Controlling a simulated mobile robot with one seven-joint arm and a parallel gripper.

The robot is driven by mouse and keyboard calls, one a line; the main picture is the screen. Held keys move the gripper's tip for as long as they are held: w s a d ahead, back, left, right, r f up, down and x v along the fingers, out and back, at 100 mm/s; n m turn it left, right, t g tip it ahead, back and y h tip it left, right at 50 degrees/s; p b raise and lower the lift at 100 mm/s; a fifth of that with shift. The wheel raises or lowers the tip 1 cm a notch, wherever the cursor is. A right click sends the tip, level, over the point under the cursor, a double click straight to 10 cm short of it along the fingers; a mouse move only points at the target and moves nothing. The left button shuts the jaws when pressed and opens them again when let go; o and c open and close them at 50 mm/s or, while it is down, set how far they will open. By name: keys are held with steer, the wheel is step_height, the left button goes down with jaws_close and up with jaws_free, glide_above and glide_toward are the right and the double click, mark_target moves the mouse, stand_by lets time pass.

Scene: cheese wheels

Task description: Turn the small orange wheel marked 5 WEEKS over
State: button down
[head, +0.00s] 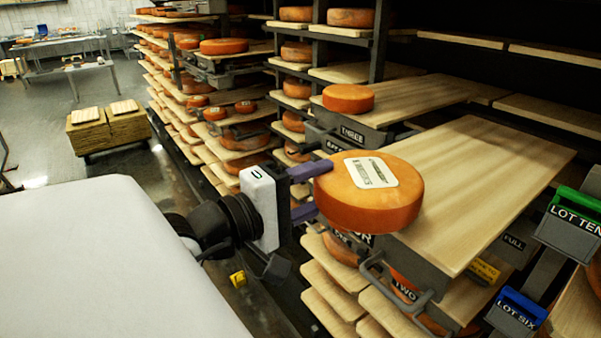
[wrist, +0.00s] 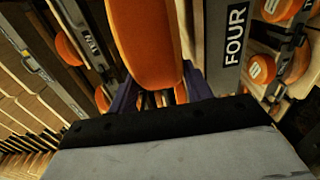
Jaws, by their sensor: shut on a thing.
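The orange wheel (head: 345,213) has a pale label on its upward face; the print ends in WEEKS, but I cannot read the number surely. It lies roughly flat at the near left end of a pulled-out wooden board (head: 485,165); I cannot tell whether it touches the board. My gripper (head: 312,192) comes from the left, with its purple fingers shut on the wheel's near side. In the wrist view the wheel (wrist: 145,40) stands between the fingers of my gripper (wrist: 160,97). The wheel's underside is hidden.
Another orange wheel (head: 348,98) sits on a neighbouring board behind. The board right of the held wheel is bare. Racks with several wheels fill the back, and stacked boards (head: 335,290) stand below. A green LOT TEN tag (head: 577,208) and a blue LOT SIX tag (head: 520,305) are at right.

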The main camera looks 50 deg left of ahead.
steer(key=shift+w+d+r, duration=0.1)
steer(key=shift+w, duration=1)
steer(key=shift+w+d, duration=0.1)
steer(key=shift+w, duration=1)
steer(key=shift+w+f, duration=0.15)
steer(key=shift+f, duration=0.15)
steer(key=shift+f+b, duration=0.75)
steer(key=shift+f, duration=0.15)
steer(key=shift+f, duration=0.2)
steer(key=c, duration=0.6)
jaws_free()
steer(key=shift+o, duration=0.2)
steer(key=shift+f, duration=0.2)
steer(key=s+a+b, duration=0.1)
steer(key=s+b, duration=0.3)
steer(key=s, duration=1)
